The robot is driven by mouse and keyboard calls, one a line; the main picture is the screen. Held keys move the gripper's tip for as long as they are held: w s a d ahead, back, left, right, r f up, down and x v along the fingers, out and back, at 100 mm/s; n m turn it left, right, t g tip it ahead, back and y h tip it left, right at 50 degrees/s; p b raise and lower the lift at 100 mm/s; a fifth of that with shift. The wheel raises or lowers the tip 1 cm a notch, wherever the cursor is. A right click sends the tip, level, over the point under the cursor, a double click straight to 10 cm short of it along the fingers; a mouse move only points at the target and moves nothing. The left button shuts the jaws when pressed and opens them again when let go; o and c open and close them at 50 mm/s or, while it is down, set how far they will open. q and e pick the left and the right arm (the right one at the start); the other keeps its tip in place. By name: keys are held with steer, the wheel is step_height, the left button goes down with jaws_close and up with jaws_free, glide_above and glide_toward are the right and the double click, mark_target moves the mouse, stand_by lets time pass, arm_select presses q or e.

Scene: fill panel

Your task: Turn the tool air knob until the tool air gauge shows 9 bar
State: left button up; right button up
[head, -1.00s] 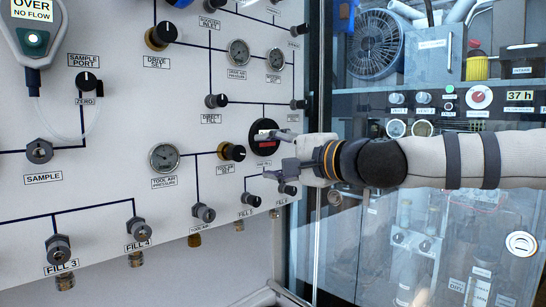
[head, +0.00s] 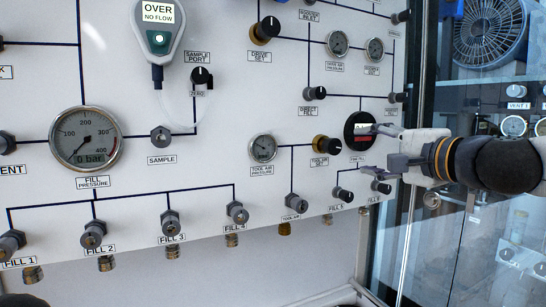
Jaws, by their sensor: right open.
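The tool air set knob (head: 325,144), black with a brass collar, is on the white panel in the head view. The tool air pressure gauge (head: 263,148) is a small round dial to its left, joined by a dark line. Its needle is too small to read in bar. My right gripper (head: 367,149) is open and empty, just right of the knob. Its fingers point left toward the knob and appear apart from it. The upper finger partly covers a round black display with red at its lower edge (head: 355,143). My left gripper is not in view.
A large fill pressure gauge (head: 86,141) reads 0 bar. Several fill fittings line the lower panel. The drive set knob (head: 266,29) sits above. Small black fill knobs (head: 343,194) are close below my right gripper. A glass-fronted cabinet (head: 470,210) stands at right.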

mark_target(336, 145)
stand_by(0.4)
steer(key=w+a+n+b, duration=0.1)
steer(key=w+n, duration=0.2)
steer(key=n, duration=0.3)
steer(key=w+a+n+b, duration=0.1)
steer(key=w+n, duration=0.2)
steer(key=n, duration=0.2)
steer(key=w+a+n+b, duration=0.1)
steer(key=w+n, duration=0.3)
steer(key=n, duration=0.2)
steer(key=shift+w+a+f+n+t+y, duration=0.1)
steer(key=shift+a+f+n+t+y, duration=0.1)
steer(key=shift+f+n+t+y, duration=0.15)
steer(key=shift+w+a+r, duration=0.1)
steer(key=shift+w+r, duration=0.05)
steer(key=shift+r, duration=0.05)
steer(key=c, duration=1.2)
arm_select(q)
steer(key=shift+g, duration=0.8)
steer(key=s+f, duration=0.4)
arm_select(e)
steer(key=shift+o, duration=0.2)
